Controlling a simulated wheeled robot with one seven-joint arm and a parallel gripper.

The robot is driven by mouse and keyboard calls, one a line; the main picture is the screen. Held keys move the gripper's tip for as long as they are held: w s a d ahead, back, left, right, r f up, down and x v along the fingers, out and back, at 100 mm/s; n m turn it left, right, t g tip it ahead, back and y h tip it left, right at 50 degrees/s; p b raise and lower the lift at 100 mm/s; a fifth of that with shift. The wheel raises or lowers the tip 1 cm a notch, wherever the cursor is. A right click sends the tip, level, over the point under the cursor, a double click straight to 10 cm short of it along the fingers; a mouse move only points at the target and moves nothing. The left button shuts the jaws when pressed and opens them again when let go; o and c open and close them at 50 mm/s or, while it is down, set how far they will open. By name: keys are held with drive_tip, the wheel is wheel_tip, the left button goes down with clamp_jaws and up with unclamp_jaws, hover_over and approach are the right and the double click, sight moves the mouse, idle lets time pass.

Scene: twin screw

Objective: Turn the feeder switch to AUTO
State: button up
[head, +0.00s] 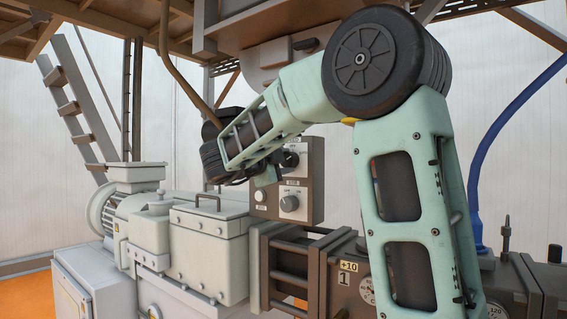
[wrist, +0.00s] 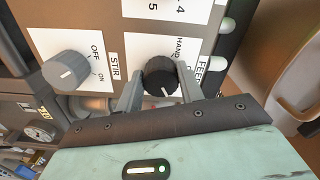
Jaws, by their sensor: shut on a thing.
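The feeder switch is a black round knob (wrist: 161,75) on a white plate. In the wrist view HAND can be read beside it, with a partly hidden FEED label; no AUTO mark is readable. Its white pointer line faces toward my gripper, at the bottom of the picture. My gripper (wrist: 160,88) is shut on the knob, one finger on each side. In the head view the knob (head: 290,159) is the upper one on the dark control panel (head: 317,185), and my gripper (head: 268,176) reaches it from the left, its fingers partly hidden by my arm.
A grey STIR knob (wrist: 65,71) with OFF and ON marks sits beside the feeder switch; it is the lower knob (head: 289,203) in the head view. A pale round button (head: 260,196) is left of it. A grey machine housing (head: 210,245) stands below left.

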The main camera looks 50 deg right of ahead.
drive_tip(key=o, duration=1)
drive_tip(key=shift+a, duration=0.1)
drive_tip(key=a+b, duration=0.1)
drive_tip(key=a, duration=0.4)
drive_tip(key=s+a+b, duration=0.1)
drive_tip(key=a, duration=0.5)
drive_tip(key=a+b, duration=0.1)
drive_tip(key=a, duration=0.5)
drive_tip(key=shift+s+a, duration=0.15)
drive_tip(key=shift+s, duration=0.05)
